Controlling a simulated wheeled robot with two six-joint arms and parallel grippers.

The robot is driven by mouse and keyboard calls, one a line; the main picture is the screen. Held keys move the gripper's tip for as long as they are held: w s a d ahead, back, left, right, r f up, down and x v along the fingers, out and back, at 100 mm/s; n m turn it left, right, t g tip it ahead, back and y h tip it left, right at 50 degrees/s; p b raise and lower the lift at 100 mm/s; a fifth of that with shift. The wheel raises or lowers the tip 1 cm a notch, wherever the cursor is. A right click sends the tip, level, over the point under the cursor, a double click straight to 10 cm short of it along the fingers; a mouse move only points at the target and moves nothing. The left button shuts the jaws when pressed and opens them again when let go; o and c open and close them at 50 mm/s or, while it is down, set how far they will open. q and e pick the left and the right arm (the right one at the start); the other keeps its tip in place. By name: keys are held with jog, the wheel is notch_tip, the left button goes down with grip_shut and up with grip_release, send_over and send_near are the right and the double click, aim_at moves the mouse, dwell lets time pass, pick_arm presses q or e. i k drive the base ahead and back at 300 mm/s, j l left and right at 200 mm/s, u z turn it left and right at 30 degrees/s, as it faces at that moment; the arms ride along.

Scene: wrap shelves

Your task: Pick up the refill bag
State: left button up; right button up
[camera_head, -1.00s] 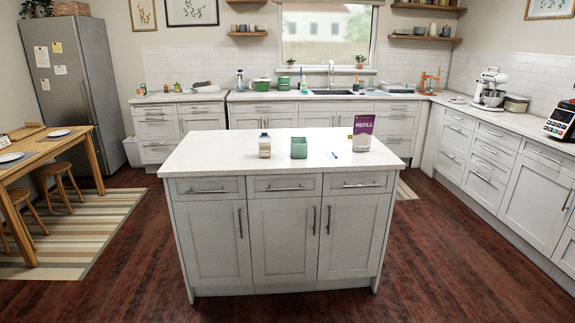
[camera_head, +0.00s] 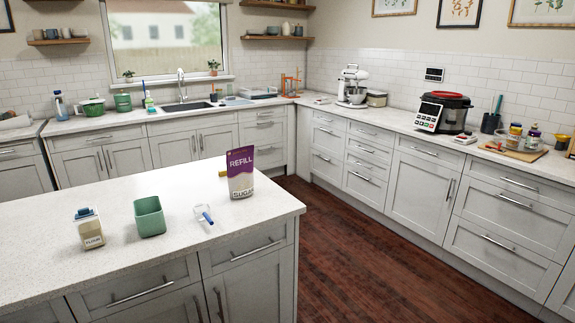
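The refill bag (camera_head: 241,173) stands upright on the white island top, near its far right corner. It is purple above and pale below, with "REFILL" and "SUGAR" printed on it. A green open container (camera_head: 149,217) stands to its left. A flour container (camera_head: 89,229) with a blue and white top stands further left. A small white and blue item (camera_head: 204,215) lies between the green container and the bag. Neither of my grippers shows in the view.
The island top (camera_head: 60,291) is bare at its front and left. Something small and yellow shows just behind the bag. A wooden floor aisle (camera_head: 370,250) separates the island from the right counter, which holds a stand mixer (camera_head: 353,86) and a red-lidded cooker (camera_head: 443,111).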

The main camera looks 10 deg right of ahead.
aim_at(240, 161)
jog(key=i+l, duration=0.2)
jog(key=i, duration=0.2)
jog(key=i+l, duration=0.25)
jog(key=i, duration=0.2)
jog(key=i+l+u, duration=0.1)
jog(key=i, duration=0.3)
jog(key=l, duration=0.1)
